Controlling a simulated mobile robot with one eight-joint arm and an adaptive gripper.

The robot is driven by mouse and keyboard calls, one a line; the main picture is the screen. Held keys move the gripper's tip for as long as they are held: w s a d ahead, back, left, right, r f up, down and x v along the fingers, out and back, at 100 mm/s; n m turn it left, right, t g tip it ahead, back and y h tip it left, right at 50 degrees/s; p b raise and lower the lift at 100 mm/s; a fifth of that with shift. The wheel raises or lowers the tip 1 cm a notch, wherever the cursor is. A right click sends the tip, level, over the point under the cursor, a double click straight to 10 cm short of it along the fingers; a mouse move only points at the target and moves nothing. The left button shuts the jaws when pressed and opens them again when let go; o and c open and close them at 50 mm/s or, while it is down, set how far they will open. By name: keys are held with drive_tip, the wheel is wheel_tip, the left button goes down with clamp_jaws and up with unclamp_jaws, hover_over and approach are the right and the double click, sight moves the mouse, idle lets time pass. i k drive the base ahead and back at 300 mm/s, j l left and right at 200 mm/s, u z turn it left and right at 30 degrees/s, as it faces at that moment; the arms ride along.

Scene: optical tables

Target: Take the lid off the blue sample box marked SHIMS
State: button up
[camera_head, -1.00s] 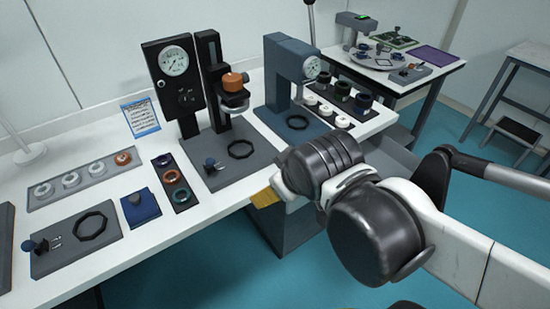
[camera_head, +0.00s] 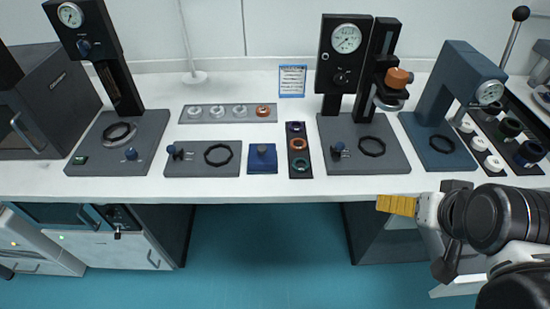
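A small blue box (camera_head: 262,158) sits on the white bench near the middle of the view. It has a dark round knob on top, so its lid appears to be on. No lettering can be read on it at this size. My gripper (camera_head: 394,205) is at the right, by the bench's front edge, with its yellow end pointing left. It is to the right of the box and well apart from it. Whether its fingers are parted cannot be made out from this side.
A dark plate with a black ring (camera_head: 218,155) lies left of the box. A dark tray of coloured rings (camera_head: 299,150) stands close on its right. A gauge stand (camera_head: 345,75) is farther right. A grey strip of rings (camera_head: 228,113) lies behind. Bare bench (camera_head: 230,187) runs in front.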

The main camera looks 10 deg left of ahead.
sight(259, 154)
drive_tip(key=u, duration=1.1)
drive_tip(key=i+j+z, duration=0.15)
drive_tip(key=k+l+u, duration=0.35)
drive_tip(key=l, duration=0.4)
drive_tip(key=k+l+u, duration=0.3)
drive_tip(key=k+l, duration=0.15)
drive_tip(key=l, duration=0.2)
drive_tip(key=k+l+u, duration=0.35)
drive_tip(key=k+l, duration=0.1)
drive_tip(key=l, duration=0.1)
